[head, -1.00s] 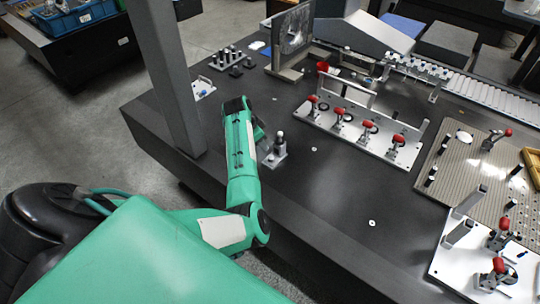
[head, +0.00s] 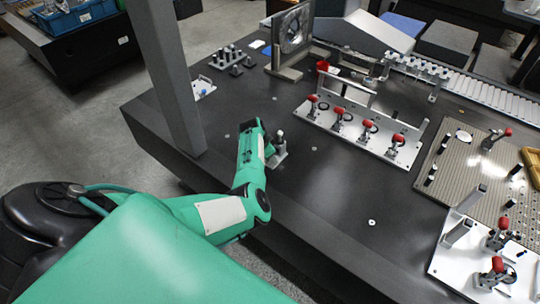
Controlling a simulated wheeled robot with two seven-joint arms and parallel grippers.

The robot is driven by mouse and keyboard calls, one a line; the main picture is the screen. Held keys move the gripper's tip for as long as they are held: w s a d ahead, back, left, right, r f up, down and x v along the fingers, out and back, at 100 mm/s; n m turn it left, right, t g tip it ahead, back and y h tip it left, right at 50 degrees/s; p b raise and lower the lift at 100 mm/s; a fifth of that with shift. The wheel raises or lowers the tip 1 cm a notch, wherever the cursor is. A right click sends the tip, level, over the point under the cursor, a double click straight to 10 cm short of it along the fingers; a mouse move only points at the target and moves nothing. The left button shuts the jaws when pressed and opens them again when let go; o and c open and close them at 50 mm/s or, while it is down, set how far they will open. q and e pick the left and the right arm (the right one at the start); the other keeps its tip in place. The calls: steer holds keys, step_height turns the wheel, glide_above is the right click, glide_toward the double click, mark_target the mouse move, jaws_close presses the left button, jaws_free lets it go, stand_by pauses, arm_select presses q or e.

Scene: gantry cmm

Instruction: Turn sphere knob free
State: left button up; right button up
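A small metal fixture (head: 279,157) stands near the front edge of the dark table. It has an upright post topped by a pale sphere knob (head: 280,133). My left arm (head: 250,165) comes in from the lower left, and its wrist end is just left of this fixture. The wrist and forearm hide the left fingers, so I cannot see whether they touch the fixture or knob. The left side of the fixture is partly covered. My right gripper is not in view.
A grey column (head: 172,80) stands left of my arm. A plate with several red-handled clamps (head: 355,132) lies to the right, and a perforated plate (head: 475,170) is further right. The dark table (head: 320,205) between is clear.

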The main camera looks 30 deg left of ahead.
arm_select(q)
jaws_close()
